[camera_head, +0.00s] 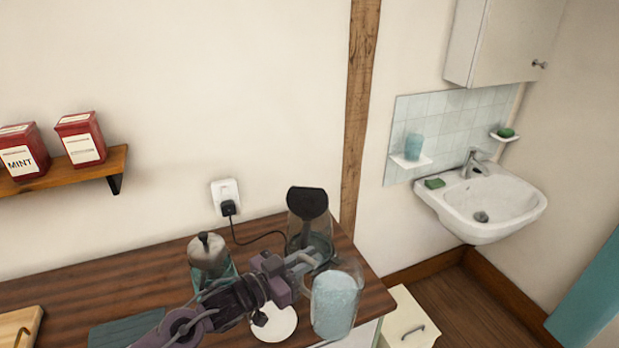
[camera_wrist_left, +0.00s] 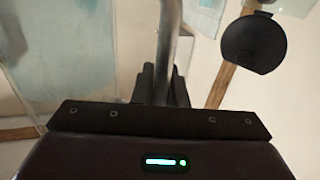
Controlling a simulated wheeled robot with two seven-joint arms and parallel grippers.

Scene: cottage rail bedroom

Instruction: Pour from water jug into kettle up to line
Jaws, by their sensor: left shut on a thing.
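The water jug (camera_head: 335,303), clear and filled with pale bluish water, is at the counter's right front edge and looks roughly upright. My left gripper (camera_head: 303,262) is shut on its handle (camera_wrist_left: 172,40). The jug's side fills the left of the left wrist view (camera_wrist_left: 60,65). The glass kettle (camera_head: 296,236) with a black lid (camera_head: 307,202) stands just behind the gripper, near the wall. Its black lid also shows in the wrist view (camera_wrist_left: 253,43). The kettle's fill line and water level cannot be made out. My right gripper is not in view.
A glass pot (camera_head: 209,252) stands behind my left arm on the wooden counter (camera_head: 150,275). A white disc (camera_head: 274,324) lies beside the jug. A black cord runs from the wall socket (camera_head: 226,196) toward the kettle. A cutting board (camera_head: 18,325) is at far left.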

